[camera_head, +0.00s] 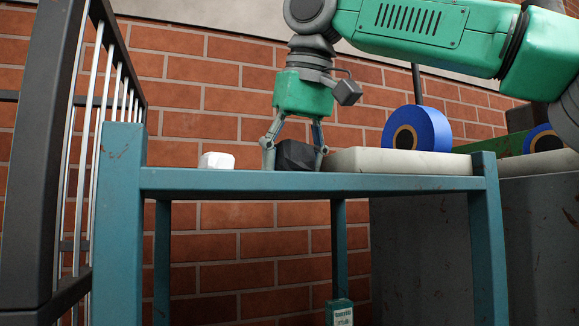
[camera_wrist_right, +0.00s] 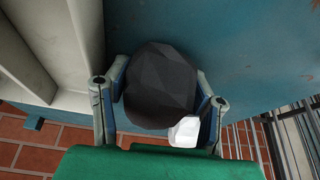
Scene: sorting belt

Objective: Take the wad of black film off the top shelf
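The wad of black film (camera_head: 296,155) is a dark, faceted lump on the top shelf (camera_head: 230,181) of a blue-green rack. My right gripper (camera_head: 294,158) points down from above with one finger on each side of the wad. In the right wrist view the wad (camera_wrist_right: 160,85) fills the space between the fingers of this gripper (camera_wrist_right: 160,95). The pads are very close to its sides; whether both press on it, I cannot tell. The wad shows no clear lift off the shelf. My left gripper is not in view.
A white lump (camera_head: 217,160) sits left of the wad on the shelf. A pale slab (camera_head: 400,161) lies close on the right, with a blue roll (camera_head: 417,129) behind it. A dark barred frame (camera_head: 45,150) stands at the left, and a brick wall (camera_head: 215,100) is behind.

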